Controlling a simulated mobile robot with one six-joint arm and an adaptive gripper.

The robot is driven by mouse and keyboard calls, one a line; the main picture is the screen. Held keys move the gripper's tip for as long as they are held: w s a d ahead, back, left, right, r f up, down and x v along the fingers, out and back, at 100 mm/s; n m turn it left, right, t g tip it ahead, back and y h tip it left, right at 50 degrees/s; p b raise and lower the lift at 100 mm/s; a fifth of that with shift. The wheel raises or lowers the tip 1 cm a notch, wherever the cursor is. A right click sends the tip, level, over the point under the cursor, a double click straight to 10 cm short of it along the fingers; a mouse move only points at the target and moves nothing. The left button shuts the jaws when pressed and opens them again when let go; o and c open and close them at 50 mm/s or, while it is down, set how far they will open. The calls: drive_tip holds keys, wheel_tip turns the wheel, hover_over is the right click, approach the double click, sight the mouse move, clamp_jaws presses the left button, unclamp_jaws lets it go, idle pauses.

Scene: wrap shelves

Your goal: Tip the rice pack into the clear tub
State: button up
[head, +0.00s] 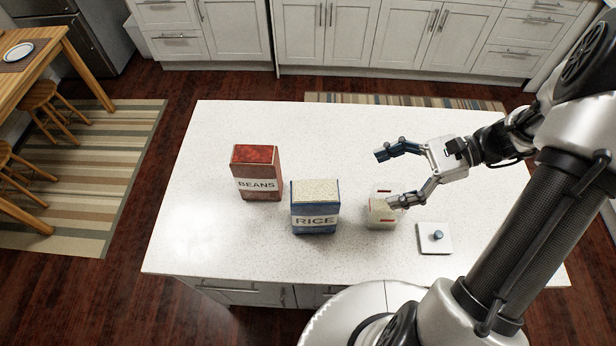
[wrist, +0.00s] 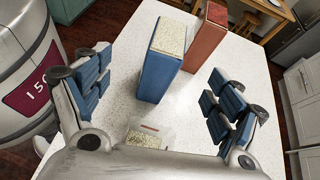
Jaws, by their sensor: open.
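The rice pack (head: 315,218) is a blue box with a white RICE label, upright on the white counter, with pale grains showing at its top. In the wrist view the rice pack (wrist: 160,68) stands beyond my open fingers. The clear tub (head: 381,216) is small, has red marks and stands just right of the pack. The tub (wrist: 153,128) also shows low in the wrist view, with pale grains inside, partly hidden by my gripper body. My gripper (head: 388,178) is open and empty, above and near the tub, its fingers pointing left toward the pack.
A red beans box (head: 257,180) stands left of and behind the rice pack; it also shows in the wrist view (wrist: 207,40). The counter (head: 230,125) is clear at the back and left.

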sight(327, 191)
drive_tip(key=shift+m+t+y, duration=0.4)
drive_tip(key=shift+m, duration=0.2)
drive_tip(key=x, duration=0.5)
drive_tip(key=f+b+x, duration=0.1)
drive_tip(key=x, duration=0.5)
drive_tip(key=shift+w+d, duration=0.2)
drive_tip(key=shift+b+x, duration=0.35)
drive_tip(key=shift+x, duration=2.85)
drive_tip(key=shift+w, duration=0.15)
drive_tip(key=shift+c, duration=0.5)
clamp_jaws()
